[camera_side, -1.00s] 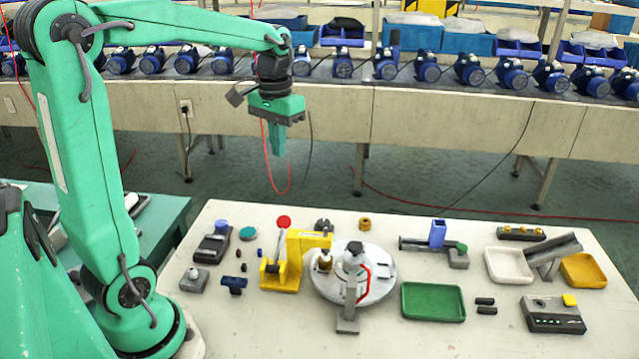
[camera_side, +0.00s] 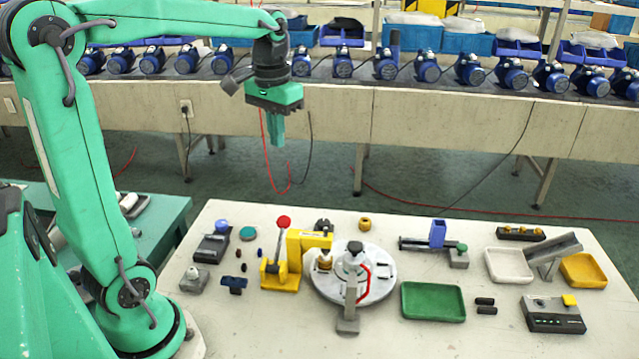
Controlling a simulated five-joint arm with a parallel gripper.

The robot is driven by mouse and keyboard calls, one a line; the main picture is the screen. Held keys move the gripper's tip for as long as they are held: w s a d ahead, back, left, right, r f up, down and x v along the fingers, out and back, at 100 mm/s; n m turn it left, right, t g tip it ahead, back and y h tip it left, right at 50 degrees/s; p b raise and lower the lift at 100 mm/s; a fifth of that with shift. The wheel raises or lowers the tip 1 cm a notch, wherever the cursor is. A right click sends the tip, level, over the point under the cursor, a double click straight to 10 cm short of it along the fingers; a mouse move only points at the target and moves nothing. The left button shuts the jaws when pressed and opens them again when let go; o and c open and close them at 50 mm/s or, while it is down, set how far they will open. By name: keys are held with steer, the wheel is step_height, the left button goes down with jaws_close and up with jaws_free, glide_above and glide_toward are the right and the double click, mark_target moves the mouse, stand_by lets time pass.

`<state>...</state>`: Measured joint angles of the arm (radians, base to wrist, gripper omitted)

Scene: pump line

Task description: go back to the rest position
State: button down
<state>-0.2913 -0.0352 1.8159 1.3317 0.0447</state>
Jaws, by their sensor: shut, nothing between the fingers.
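My gripper (camera_side: 277,130) hangs from the end of my green arm, fingers pointing down. It is shut and empty. It is high above the floor gap between the conveyor and the white worktable (camera_side: 400,335), behind the table's back edge in the picture. Nothing touches it.
The worktable holds a yellow press with a red knob (camera_side: 283,222), a round grey plate (camera_side: 383,272), a green tray (camera_side: 433,301), a white tray (camera_side: 509,265), a yellow tray (camera_side: 583,270) and a control box (camera_side: 553,314). A conveyor (camera_side: 440,88) with several blue pumps runs behind.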

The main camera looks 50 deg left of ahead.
steer(key=s+d+f+m+t, duration=0.1)
steer(key=s+d+f+t, duration=0.1)
steer(key=s+d, duration=0.3)
steer(key=s+d+f+m+t, duration=0.1)
steer(key=s+d+t, duration=0.2)
steer(key=s+d, duration=0.2)
steer(key=shift+s+d+f+m, duration=0.2)
steer(key=shift+s+f+m, duration=0.2)
steer(key=shift+s, duration=0.7)
